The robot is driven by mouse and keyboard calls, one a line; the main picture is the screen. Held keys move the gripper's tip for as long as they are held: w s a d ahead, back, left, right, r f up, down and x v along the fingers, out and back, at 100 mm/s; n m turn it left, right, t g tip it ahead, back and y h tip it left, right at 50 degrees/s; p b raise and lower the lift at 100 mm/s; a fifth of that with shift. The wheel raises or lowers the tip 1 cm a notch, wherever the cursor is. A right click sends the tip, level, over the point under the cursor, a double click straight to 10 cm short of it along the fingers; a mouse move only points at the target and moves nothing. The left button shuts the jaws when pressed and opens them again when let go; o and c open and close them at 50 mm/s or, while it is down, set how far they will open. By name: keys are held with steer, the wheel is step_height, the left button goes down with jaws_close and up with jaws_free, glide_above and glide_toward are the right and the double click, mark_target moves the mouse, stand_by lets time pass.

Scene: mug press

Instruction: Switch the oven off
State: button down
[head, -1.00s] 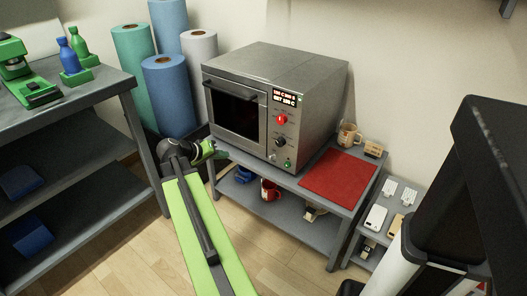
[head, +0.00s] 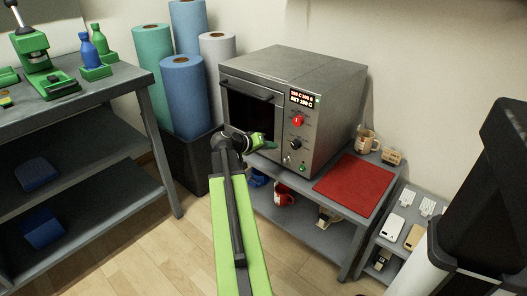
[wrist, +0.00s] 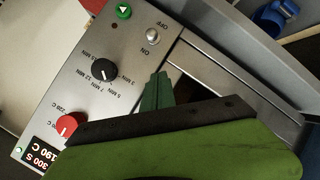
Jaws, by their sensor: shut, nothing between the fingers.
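The oven (head: 290,62) is a grey steel box on a bench, its door shut and dark. Its display (head: 302,97) is lit; in the wrist view the display (wrist: 41,156) reads 300 S and 190 C. The small metal toggle switch (wrist: 153,35) sits between the OFF and ON labels; I cannot tell which way its lever leans. A red knob (wrist: 69,124), black timer knob (wrist: 104,70) and green button (wrist: 123,11) share the panel. My gripper (head: 272,146) is shut and empty, before the oven's lower front. In the wrist view its green fingertips (wrist: 158,76) appear just short of the switch.
A red mat (head: 354,184) and a mug (head: 367,140) lie right of the oven. A red mug (head: 284,195) stands on the shelf below. Rolls (head: 188,95) stand left behind my arm, and a grey workbench (head: 120,82) is further left. The floor between is clear.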

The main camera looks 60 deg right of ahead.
mark_target(286, 160)
steer(key=shift+f+b+x, duration=0.2)
steer(key=shift+b+x, duration=0.15)
steer(key=shift+x, duration=0.85)
steer(key=shift+s+a+f+b, duration=0.7)
steer(key=shift+s+f+b, duration=0.15)
steer(key=shift+f+b, duration=0.05)
steer(key=shift+s+a+f, duration=0.2)
steer(key=shift+s, duration=0.15)
